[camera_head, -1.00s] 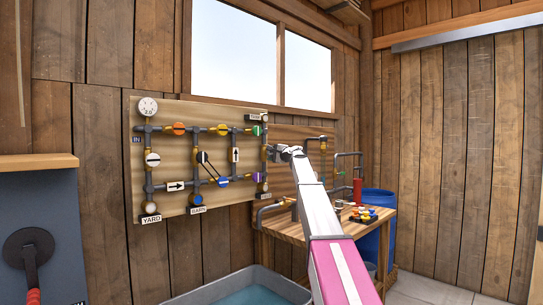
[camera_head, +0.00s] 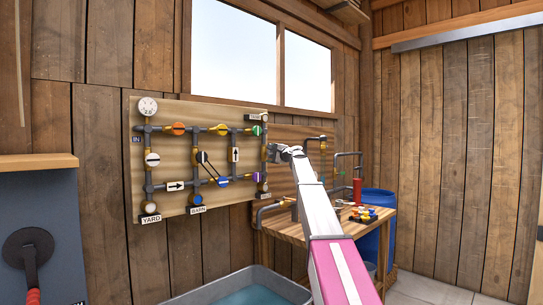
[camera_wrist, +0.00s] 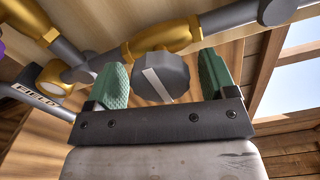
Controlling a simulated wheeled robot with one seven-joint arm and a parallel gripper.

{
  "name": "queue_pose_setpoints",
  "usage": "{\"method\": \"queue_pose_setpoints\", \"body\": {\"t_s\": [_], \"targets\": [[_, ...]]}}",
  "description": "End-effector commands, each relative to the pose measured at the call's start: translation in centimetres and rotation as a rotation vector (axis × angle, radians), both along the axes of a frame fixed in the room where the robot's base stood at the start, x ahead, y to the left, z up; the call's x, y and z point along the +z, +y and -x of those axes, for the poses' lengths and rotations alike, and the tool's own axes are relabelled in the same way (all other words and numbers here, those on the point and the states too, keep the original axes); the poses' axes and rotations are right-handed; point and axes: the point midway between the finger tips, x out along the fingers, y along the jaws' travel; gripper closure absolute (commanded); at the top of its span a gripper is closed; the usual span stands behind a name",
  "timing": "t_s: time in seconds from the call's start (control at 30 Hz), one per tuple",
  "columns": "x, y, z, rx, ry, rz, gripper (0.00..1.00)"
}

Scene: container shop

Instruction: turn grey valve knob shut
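The grey valve knob (camera_wrist: 160,78) shows in the wrist view, a faceted knob with a white bar on its face. The bar slants from upper left to lower right, across the line of the brass valve body (camera_wrist: 160,38) behind it. My gripper (camera_wrist: 161,62) is open, with one green finger on each side of the knob and visible gaps to both. In the head view my gripper (camera_head: 274,153) is at the right edge of the pipe board (camera_head: 180,145). I cannot make out the grey knob there; my gripper seems to cover it.
Several coloured knobs sit on the board's pipes. A wooden bench (camera_head: 288,230) with pipes stands right of the board, and a grey water tub (camera_head: 285,285) below.

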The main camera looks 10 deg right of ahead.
Motion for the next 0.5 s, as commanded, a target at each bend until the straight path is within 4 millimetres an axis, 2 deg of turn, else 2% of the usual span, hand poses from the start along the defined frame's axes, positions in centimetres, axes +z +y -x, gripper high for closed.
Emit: {"method": "queue_pose_setpoints", "body": {"t_s": [0.27, 0.5], "targets": [[0.0, -0.5, 0.8, 0.0, -0.001, 0.001, 0.22], [-0.1, -2.6, 3.7, -0.001, -0.001, 0.0, 0.22]]}}
